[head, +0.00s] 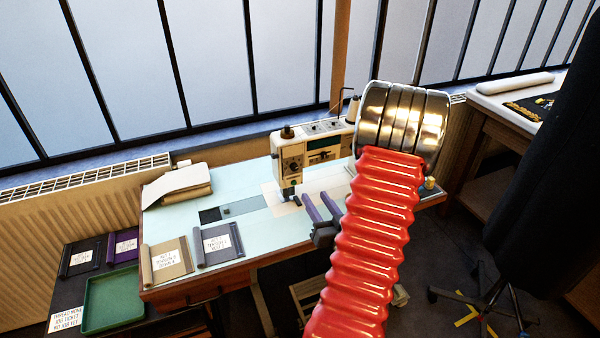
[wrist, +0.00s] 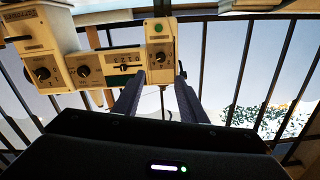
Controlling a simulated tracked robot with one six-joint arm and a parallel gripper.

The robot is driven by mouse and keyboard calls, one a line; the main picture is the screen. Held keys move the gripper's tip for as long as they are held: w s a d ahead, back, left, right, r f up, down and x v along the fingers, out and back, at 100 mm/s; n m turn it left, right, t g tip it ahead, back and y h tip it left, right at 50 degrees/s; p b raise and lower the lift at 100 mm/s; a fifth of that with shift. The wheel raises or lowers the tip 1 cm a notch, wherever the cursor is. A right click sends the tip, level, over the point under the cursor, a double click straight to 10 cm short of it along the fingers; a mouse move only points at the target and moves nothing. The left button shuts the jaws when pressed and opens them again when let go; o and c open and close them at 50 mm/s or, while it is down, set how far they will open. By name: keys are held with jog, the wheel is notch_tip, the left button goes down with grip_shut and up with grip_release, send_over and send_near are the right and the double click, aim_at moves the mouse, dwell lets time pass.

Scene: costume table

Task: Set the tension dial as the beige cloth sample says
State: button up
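The beige cloth sample (head: 180,270) lies at the table's front left; its white label seems to mention tension, but I cannot read the number surely. The cream sewing machine (head: 283,152) stands at the back of the table. In the wrist view its face shows several black dials, such as a left dial (wrist: 43,73), a middle dial (wrist: 84,71) and a right dial (wrist: 159,57). I cannot tell which is the tension dial or read the settings. My gripper (head: 320,206) is in front of the machine, fingers apart and empty; its fingertips (wrist: 158,78) show near the right dial.
A grey cloth sample (head: 219,252) lies beside the beige one. Folded cream cloth (head: 178,186) lies at the back left. A green tray (head: 112,303) and dark samples sit on a lower surface at left. A black garment (head: 545,180) hangs at right. The pale tabletop's left middle (head: 180,222) is mostly clear.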

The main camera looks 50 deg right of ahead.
aim_at(297, 167)
jog(key=shift+w, duration=0.1)
jog(key=x, duration=1.3)
jog(key=shift+w+d, duration=0.15)
jog(key=shift+w, duration=0.15)
jog(key=shift+c, duration=0.5)
grip_shut()
jog(key=shift+s+d+r, duration=0.1)
jog(key=shift+d, duration=0.15)
jog(key=shift+a, duration=0.1)
